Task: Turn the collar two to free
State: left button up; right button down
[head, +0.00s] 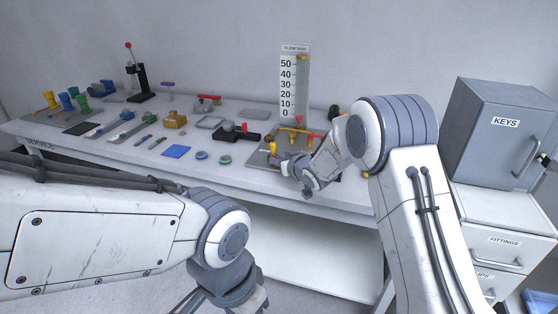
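A dark plate (258,159) near the front edge of the bench carries a fixture of brass-coloured pipes with a red part (301,121) and yellow parts. I cannot tell which part is collar two. My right gripper (284,165) is low over the front of this plate, right beside the fixture. Its fingertips are small and partly hidden, so I cannot tell whether they touch or grip anything. My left arm comes in from the left, in front of the bench, and its wrist points down. Its gripper is cut off by the bottom edge of the picture.
An upright flow scale (294,80) stands behind the fixture. A red-handled black tool (237,132), a brass block (175,119), a blue square (176,152) and a lever press (137,80) stand to the left. A grey KEYS cabinet (497,130) sits on drawers at right.

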jog(key=n+g+y+p, duration=0.1)
jog(key=p, duration=0.2)
jog(key=n+y+p, duration=0.1)
jog(key=p, duration=0.2)
jog(key=w+d+n+g+y+p, duration=0.1)
jog(key=p, duration=0.2)
jog(key=shift+d+r+n+g+y, duration=0.1)
jog(key=shift+r+n+g+y, duration=0.2)
jog(key=shift+r+n+y, duration=0.1)
jog(key=shift+w+d+f+n+g+y+p, duration=0.1)
jog(key=shift+w+f+n+g+y+p, duration=0.1)
jog(key=shift+n+g+y+p, duration=0.25)
jog(key=shift+w+f+n+g+y+p, duration=0.15)
jog(key=shift+n+g+y+p, duration=0.1)
jog(key=shift+n+g+p, duration=0.25)
jog(key=c, duration=1.2)
grip_release()
jog(key=o, duration=0.4)
jog(key=shift+a+n, duration=0.2)
jog(key=shift+n, duration=0.05)
jog(key=shift+c, duration=0.2)
jog(key=shift+s+d+r, duration=0.1)
jog(key=shift+s+d, duration=0.15)
jog(key=shift+d, duration=0.4)
jog(key=b+v, duration=0.1)
jog(key=v, duration=0.8)
jog(key=shift+s+d+r, duration=0.1)
jog(key=shift+d, duration=0.05)
